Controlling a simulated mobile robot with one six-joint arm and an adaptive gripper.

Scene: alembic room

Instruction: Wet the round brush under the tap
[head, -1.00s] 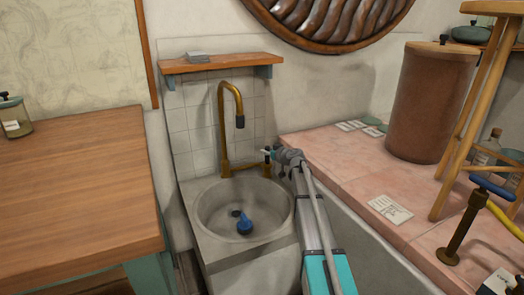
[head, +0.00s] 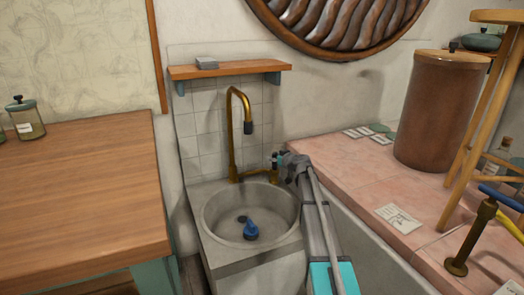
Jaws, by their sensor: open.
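A brass tap (head: 235,125) with a dark nozzle rises at the back of a round grey stone sink (head: 212,225). A small blue object (head: 251,229), perhaps the round brush, lies in the sink basin near the dark drain. I see no water under the nozzle. My gripper (head: 278,162) is at the sink's back right rim, beside the tap's base, near a small tap handle. It is open, but its fingers are small in view and I cannot tell if they touch the handle. It is apart from the blue object.
A wooden shelf (head: 228,71) hangs above the tap. A wooden table (head: 75,195) with a glass jar (head: 25,118) stands left. A pink tiled counter (head: 360,185) at right holds a brown canister (head: 432,110), cards (head: 399,218) and a wooden stool (head: 468,150).

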